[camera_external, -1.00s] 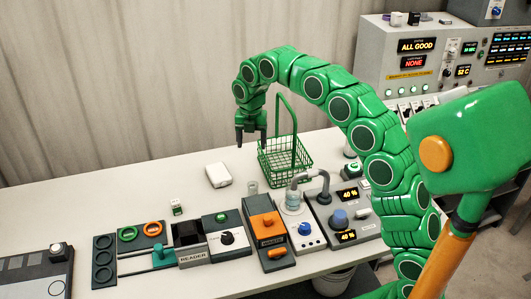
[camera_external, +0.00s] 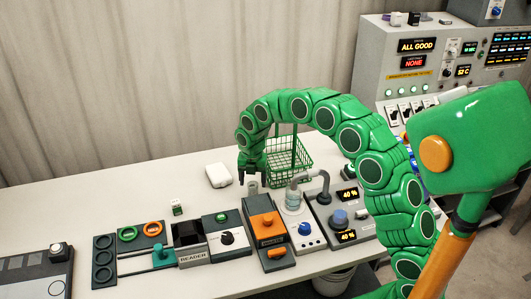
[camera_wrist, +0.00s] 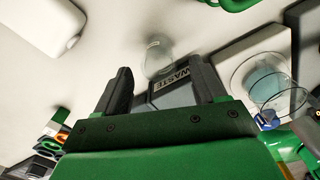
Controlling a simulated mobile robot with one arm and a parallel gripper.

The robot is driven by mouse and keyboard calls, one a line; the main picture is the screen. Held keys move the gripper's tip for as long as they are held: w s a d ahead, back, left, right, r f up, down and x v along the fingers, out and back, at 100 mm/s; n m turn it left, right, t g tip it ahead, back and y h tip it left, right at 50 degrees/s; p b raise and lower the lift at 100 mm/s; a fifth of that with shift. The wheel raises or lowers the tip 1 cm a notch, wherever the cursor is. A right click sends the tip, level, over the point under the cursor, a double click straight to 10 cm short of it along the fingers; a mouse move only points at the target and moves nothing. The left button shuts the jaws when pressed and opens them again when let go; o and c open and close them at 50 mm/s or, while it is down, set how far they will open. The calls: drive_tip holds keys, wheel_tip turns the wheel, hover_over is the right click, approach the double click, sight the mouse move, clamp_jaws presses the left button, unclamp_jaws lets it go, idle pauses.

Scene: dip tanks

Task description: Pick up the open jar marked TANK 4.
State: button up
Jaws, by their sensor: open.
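A small clear open glass jar (camera_external: 252,187) stands on the table behind the orange-topped WASTE unit. It also shows in the wrist view (camera_wrist: 158,54), just beyond my fingertips and roughly in line with the gap between them. I cannot read a TANK 4 mark on it. My gripper (camera_external: 251,178) is open and empty, pointing down close to this jar; in the wrist view its two dark fingers (camera_wrist: 163,84) are spread apart. A second glass vessel (camera_external: 293,197) with pale liquid stands on a grey device to the right; its label cannot be read.
The WASTE unit (camera_external: 265,232) stands in front of the jar. A green wire basket (camera_external: 300,166) is behind right, and a white box (camera_external: 219,175) is at left. A bent grey pipe (camera_external: 324,184) rises beside the second vessel. The back left table (camera_external: 110,205) is clear.

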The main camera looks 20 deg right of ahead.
sight(253, 190)
drive_tip(key=shift+w+f, duration=0.2)
drive_tip(key=shift+f, duration=2.65)
drive_tip(key=c, duration=1.1)
drive_tip(key=shift+r, duration=0.15)
